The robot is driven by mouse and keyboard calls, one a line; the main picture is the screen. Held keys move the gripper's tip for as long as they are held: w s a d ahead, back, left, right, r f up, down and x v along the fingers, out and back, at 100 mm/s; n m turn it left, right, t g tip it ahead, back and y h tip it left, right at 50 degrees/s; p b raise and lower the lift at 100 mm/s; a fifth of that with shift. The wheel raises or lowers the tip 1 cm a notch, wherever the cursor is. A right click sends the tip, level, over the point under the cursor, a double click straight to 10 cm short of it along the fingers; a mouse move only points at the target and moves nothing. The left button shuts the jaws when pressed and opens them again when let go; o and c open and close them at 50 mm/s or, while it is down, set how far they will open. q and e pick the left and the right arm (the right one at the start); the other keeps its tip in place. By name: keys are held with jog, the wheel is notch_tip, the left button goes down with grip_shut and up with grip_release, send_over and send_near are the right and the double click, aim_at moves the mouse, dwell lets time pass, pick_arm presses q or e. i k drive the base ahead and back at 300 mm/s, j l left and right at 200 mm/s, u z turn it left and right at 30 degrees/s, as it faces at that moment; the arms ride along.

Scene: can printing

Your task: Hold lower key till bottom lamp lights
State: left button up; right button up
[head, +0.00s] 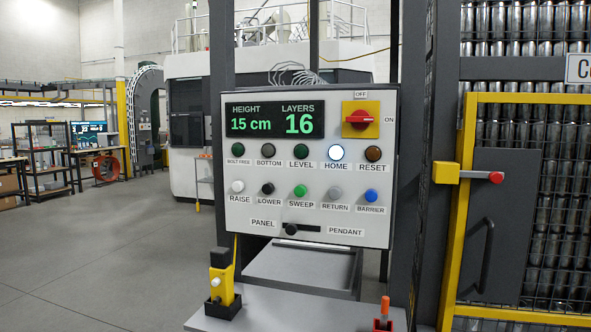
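A white control panel (238,214) stands in front of me in the head view. The lower key is a black button (268,188) labelled LOWER, in the bottom row between RAISE and SWEEP. The bottom lamp (268,150), labelled BOTTOM, is dark. The HOME lamp (336,153) glows white; the BOLT FREE, LEVEL and RESET lamps look unlit. The display (274,122) reads height 15 cm, layers 16. Neither of my grippers is in view, and nothing touches the panel.
A grey shelf (270,312) below the panel carries a yellow pendant-like device (221,282) and an orange-handled item (384,312). A yellow-framed mesh gate (458,225) with stacked cans behind it stands at the right. Open floor (110,250) lies to the left.

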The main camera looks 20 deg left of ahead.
aim_at(268, 187)
jog(key=i+j+z, duration=0.3)
jog(key=j, duration=0.4)
jog(key=j+z, duration=0.35)
jog(key=j, duration=0.3)
jog(key=j+z, duration=0.3)
jog(key=j, duration=0.45)
jog(key=i, duration=0.05)
